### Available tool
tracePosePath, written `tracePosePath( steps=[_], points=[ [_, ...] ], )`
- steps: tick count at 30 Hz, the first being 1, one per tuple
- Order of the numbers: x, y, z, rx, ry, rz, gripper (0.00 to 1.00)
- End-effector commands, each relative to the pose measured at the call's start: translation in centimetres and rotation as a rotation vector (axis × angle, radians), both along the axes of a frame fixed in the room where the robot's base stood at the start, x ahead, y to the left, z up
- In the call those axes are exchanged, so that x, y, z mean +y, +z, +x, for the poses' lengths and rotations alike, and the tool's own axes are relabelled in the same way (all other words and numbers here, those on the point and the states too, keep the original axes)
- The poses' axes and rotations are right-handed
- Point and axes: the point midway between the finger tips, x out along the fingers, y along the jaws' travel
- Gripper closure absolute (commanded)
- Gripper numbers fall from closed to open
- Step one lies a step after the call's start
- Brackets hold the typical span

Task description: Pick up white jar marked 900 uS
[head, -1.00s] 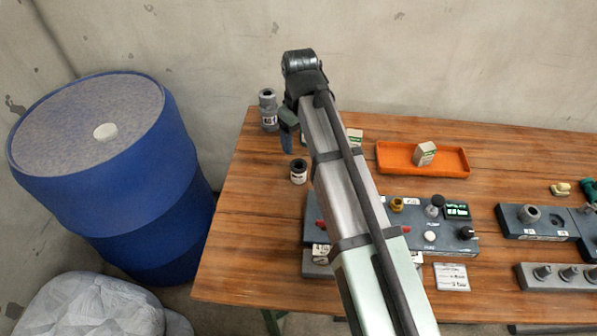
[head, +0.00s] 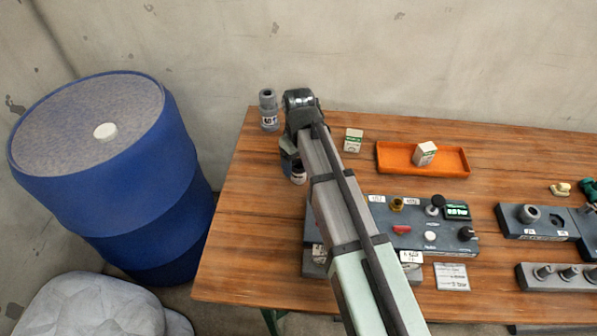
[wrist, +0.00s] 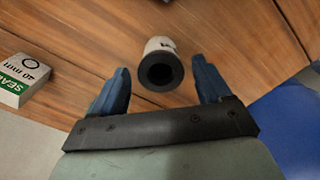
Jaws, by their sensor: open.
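A small white jar with a dark top (head: 298,177) stands on the table's left part, partly hidden by my arm. In the wrist view the jar (wrist: 160,50) is seen from above, its dark round opening or cap facing the camera. Its marking is too small to read. My gripper (wrist: 160,65) is open, with its blue fingers on either side of the jar, apart from it. In the head view my gripper (head: 291,161) is mostly hidden behind the wrist, low beside the jar.
A white-green box (head: 353,141) stands behind the jar, right. An orange tray (head: 455,160) holds another box (head: 425,153). A dark control panel (head: 385,236) lies in front. A blue barrel (head: 120,210) stands left of the table.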

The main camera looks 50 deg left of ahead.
Motion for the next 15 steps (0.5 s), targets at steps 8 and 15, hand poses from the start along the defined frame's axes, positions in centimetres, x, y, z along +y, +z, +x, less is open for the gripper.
tracePosePath(
  steps=[8, 15],
  points=[
    [0.2, -3.3, -0.2, 0.001, 0.000, -0.002, 0.23],
    [0.2, -3.8, -0.1, 0.000, 0.000, 0.000, 0.23]
  ],
)
